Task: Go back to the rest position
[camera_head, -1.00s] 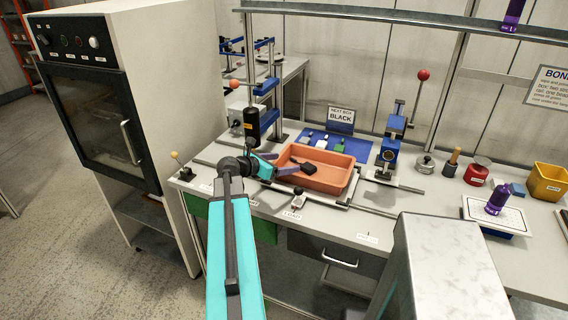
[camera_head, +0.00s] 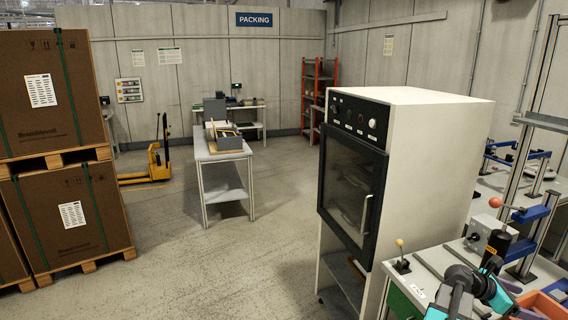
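My gripper (camera_head: 522,298) is in the lower right corner of the head view, over the bench.
A tall white cabinet with a dark glass door (camera_head: 352,185) stands left of the bench. Stacked cartons (camera_head: 50,95), a small table (camera_head: 222,155) and a yellow pallet truck (camera_head: 157,160) are farther left. Open floor lies between.

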